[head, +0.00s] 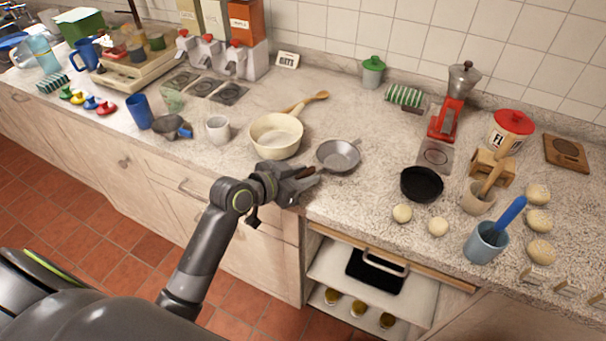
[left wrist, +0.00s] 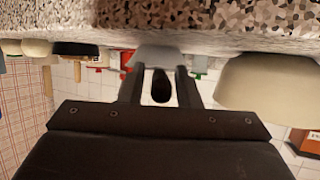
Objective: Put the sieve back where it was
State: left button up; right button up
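The sieve (head: 338,156), a shallow grey bowl, rests on the speckled counter in the middle of the head view. Its handle points toward my left gripper (head: 305,180), which is at the counter's front edge. In the left wrist view, which is upside down, the grey bowl (left wrist: 158,56) lies just beyond the fingertips. Its dark handle end (left wrist: 161,88) shows between the two fingers, with a gap on each side. The left gripper is open around the handle. My right gripper is not in view.
A cream pan (head: 276,137) with a wooden spoon stands close left of the sieve. A black round dish (head: 421,184) and dough balls (head: 402,213) are to the right. An open compartment (head: 370,285) lies below the counter edge. Some counter behind the sieve is clear.

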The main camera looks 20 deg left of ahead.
pick_arm(q)
jog(key=shift+o, duration=0.4)
jog(key=shift+r, duration=0.1)
jog(key=shift+r, duration=0.15)
jog(key=v, duration=1.2)
